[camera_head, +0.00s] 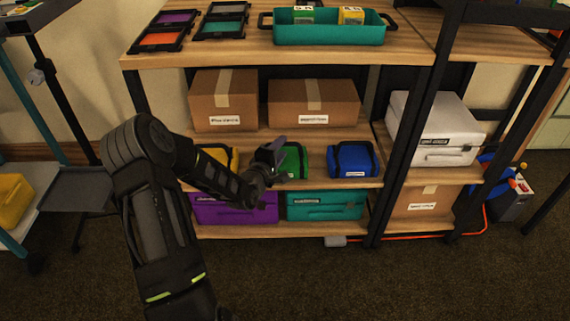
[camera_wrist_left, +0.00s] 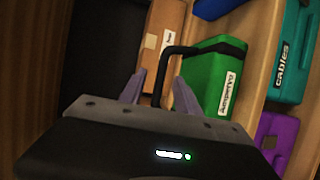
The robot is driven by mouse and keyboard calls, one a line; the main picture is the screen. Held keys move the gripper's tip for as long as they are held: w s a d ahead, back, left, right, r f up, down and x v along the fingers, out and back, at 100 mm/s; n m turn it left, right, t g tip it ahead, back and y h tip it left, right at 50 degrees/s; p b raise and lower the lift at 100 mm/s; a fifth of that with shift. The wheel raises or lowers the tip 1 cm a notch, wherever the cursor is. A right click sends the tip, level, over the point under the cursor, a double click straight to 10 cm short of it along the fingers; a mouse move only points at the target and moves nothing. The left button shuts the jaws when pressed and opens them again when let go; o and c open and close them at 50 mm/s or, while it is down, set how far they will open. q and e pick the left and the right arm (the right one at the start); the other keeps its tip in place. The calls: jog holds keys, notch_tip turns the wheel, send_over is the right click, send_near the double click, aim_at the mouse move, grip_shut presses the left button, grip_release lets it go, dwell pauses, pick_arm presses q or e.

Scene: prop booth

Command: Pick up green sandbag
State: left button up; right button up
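The green sandbag (camera_head: 294,160) with a black handle sits on the middle shelf, between a yellow bag and a blue bag. My left gripper (camera_head: 275,158) is in front of its left side and hides part of it. In the left wrist view the green sandbag (camera_wrist_left: 208,80) is just beyond the fingers, with a white label on its side. My left gripper (camera_wrist_left: 158,95) is open there, its two fingers apart. The bag's black handle shows between the fingers, with no visible grip on it. My right gripper is not in view.
The yellow bag (camera_head: 215,157) is behind my left arm, and the blue bag (camera_head: 352,160) is to the right. Cardboard boxes (camera_head: 313,103) stand behind. Purple (camera_head: 235,210) and teal (camera_head: 325,206) cases are below. The top shelf board (camera_head: 260,52) is above.

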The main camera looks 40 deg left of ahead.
pick_arm(q)
jog(key=shift+w+a+f, duration=0.15)
jog(key=shift+w, duration=0.45)
jog(key=b+x, duration=0.2)
jog(key=x, duration=0.2)
jog(key=shift+f, duration=0.2)
jog(key=shift+w+a, duration=0.15)
jog(key=shift+w, duration=0.4)
jog(key=shift+c, duration=0.2)
grip_shut()
dwell(0.7)
